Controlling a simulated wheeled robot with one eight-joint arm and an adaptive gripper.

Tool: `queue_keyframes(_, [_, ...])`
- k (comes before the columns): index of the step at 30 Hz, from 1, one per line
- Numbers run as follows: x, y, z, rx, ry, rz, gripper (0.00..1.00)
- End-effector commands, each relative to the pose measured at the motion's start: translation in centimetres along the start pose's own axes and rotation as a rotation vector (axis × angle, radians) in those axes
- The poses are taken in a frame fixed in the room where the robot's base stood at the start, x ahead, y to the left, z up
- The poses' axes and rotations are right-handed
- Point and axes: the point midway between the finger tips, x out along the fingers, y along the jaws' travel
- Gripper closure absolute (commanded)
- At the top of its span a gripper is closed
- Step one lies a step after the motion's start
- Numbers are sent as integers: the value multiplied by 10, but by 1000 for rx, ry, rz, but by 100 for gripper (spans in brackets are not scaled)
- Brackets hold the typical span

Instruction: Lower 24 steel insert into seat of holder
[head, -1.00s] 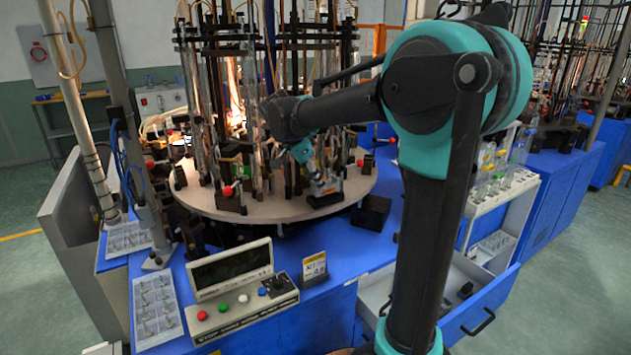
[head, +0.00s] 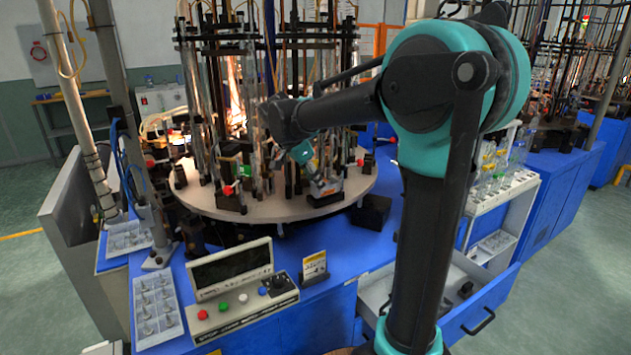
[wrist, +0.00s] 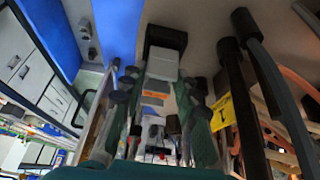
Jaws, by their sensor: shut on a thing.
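My gripper (head: 312,172) points down at a small holder (head: 326,192) near the front right rim of the round turntable (head: 265,207). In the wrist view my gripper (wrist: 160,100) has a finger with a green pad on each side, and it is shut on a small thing. I take this to be the steel insert, but its shape is not clear. The holder shows between and beyond the fingers as a pale block (wrist: 163,64) with an orange mark below it. Whether the insert touches the seat cannot be told.
Dark rods (wrist: 233,85) and a yellow tag (wrist: 221,112) stand close right of my gripper in the wrist view. Tall fixtures with glass tubes and flames fill the turntable behind. A control box (head: 242,288), a parts tray (head: 157,308) and an open drawer (head: 470,300) are in front.

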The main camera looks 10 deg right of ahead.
Motion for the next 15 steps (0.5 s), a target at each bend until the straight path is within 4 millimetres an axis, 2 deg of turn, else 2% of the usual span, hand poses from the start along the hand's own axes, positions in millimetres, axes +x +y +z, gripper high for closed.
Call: queue_keyframes(15, [6, 0, 3, 0, 1, 0, 100])
